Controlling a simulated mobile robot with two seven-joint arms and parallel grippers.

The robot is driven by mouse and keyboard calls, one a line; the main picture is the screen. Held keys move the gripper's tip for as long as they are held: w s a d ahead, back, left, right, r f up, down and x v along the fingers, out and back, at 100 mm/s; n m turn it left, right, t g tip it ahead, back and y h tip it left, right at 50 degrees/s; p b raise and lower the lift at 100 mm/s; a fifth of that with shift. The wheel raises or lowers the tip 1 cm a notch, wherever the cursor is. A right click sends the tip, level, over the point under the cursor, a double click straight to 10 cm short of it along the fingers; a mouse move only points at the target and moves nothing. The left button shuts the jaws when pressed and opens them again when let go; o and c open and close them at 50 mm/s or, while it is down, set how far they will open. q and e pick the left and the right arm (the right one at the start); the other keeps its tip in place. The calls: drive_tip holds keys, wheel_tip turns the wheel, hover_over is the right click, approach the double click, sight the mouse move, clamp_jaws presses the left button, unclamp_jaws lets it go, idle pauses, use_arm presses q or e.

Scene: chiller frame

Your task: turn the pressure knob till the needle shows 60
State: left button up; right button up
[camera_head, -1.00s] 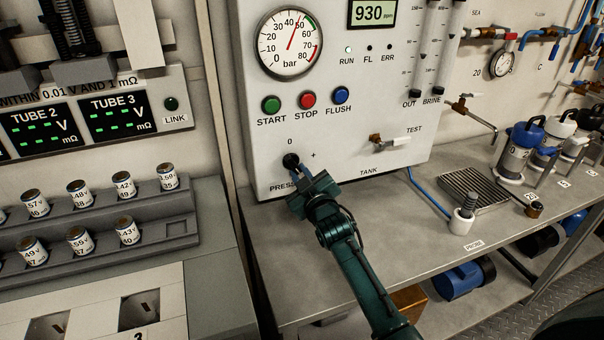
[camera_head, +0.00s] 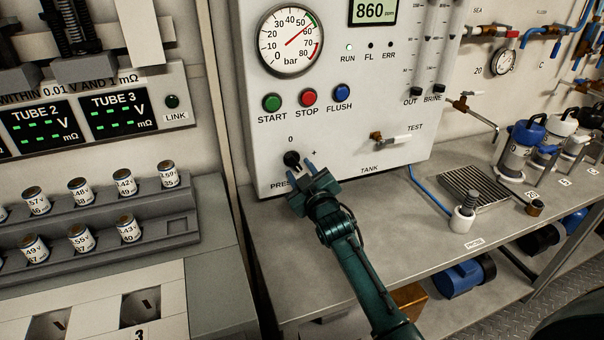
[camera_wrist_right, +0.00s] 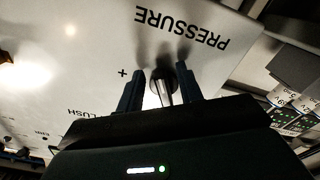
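The black pressure knob (camera_head: 291,158) sits low on the white panel (camera_head: 350,120), partly hidden by my right gripper. The round bar gauge (camera_head: 290,40) is at the panel's upper left; its red needle points up and right, about at the 60 mark, covering part of that label. My right gripper (camera_head: 296,176) is open just in front of the knob. In the right wrist view, the knob (camera_wrist_right: 163,86) stands between the spread fingers (camera_wrist_right: 158,86), with a gap on each side. My left gripper is not in view.
START (camera_head: 271,102), STOP (camera_head: 308,97) and FLUSH (camera_head: 342,93) buttons sit above the knob. A test tap (camera_head: 390,138) projects to the right. The display (camera_head: 373,11) reads 860. The bench (camera_head: 350,230) below is mostly clear near the panel.

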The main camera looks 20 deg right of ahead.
drive_tip(key=shift+s, duration=0.15)
drive_tip(key=s, duration=1.3)
drive_tip(key=shift+d, duration=0.25)
drive_tip(key=s+f+m+g, duration=0.1)
drive_tip(key=s+f+g, duration=0.1)
drive_tip(key=s+f, duration=0.1)
drive_tip(key=s+f+m+g, duration=0.1)
drive_tip(key=s+f+g, duration=0.1)
drive_tip(key=s+f, duration=0.1)
drive_tip(key=s+d+f+m+g, duration=0.1)
drive_tip(key=s+f+g, duration=0.2)
drive_tip(key=s, duration=0.2)
drive_tip(key=shift+s+h, duration=0.35)
drive_tip(key=shift+h, duration=0.05)
drive_tip(key=s+f+m+g, duration=0.1)
drive_tip(key=s+f+g, duration=0.2)
drive_tip(key=s+g, duration=0.85)
drive_tip(key=w+a+f+t+y+p, duration=0.1)
drive_tip(key=a+f+t+y+p, duration=0.2)
drive_tip(key=a+t, duration=0.4)
drive_tip(key=shift+w+f+n+t+y, duration=0.2)
drive_tip(key=shift+f+n+t+y, duration=0.1)
drive_tip(key=shift+t, duration=1.75)
